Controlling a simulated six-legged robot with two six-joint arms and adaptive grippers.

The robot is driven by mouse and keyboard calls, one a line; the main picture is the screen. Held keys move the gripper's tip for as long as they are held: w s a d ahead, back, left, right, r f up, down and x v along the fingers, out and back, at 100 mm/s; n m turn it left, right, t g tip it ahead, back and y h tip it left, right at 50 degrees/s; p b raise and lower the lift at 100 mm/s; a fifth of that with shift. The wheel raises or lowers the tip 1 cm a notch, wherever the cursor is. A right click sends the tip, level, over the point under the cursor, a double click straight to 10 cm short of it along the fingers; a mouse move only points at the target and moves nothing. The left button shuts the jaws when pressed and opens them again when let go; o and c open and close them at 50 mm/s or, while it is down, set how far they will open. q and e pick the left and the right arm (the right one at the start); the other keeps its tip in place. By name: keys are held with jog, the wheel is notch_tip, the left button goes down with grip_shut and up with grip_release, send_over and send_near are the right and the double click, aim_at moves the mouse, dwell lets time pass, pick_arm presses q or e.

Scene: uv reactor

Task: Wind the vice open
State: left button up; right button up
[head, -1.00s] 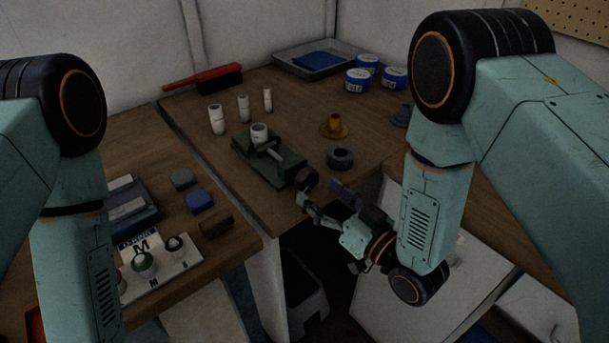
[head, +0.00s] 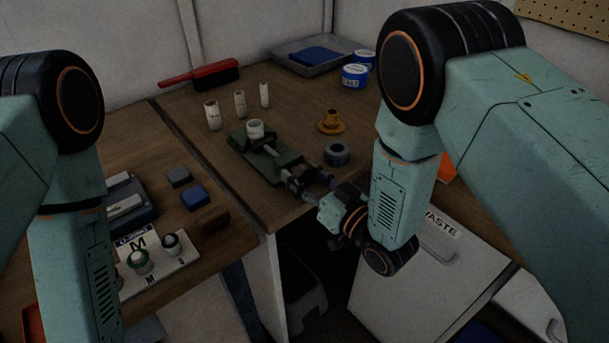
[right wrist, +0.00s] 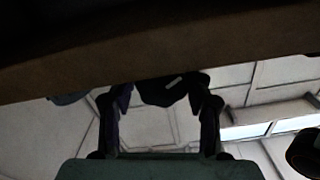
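The green vice (head: 282,163) lies on the bench near its front edge, with a white cylinder (head: 255,129) standing at its jaws. Its screw end points towards the front edge and my right gripper (head: 312,183). In the right wrist view the two fingers of my right gripper (right wrist: 160,100) stand apart, one on each side of the dark vice handle (right wrist: 163,92). The fingers are close to the handle; I cannot tell whether they touch it. My left gripper is out of view; only the left arm shows.
A dark grey ring (head: 337,154) stands close to the right of the vice, with a brass flanged piece (head: 331,122) behind it. White cylinders (head: 213,115) stand behind the vice. A waste bin (head: 415,270) stands below the bench edge.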

jog(key=shift+s+a+r, duration=0.1)
jog(key=c, duration=0.6)
jog(key=shift+c, duration=0.2)
jog(key=shift+n, duration=0.3)
jog(key=n, duration=0.2)
jog(key=shift+n+b, duration=0.3)
jog(key=shift+b, duration=0.05)
jog(key=shift+n+b, duration=0.4)
jog(key=shift+n, duration=1.4)
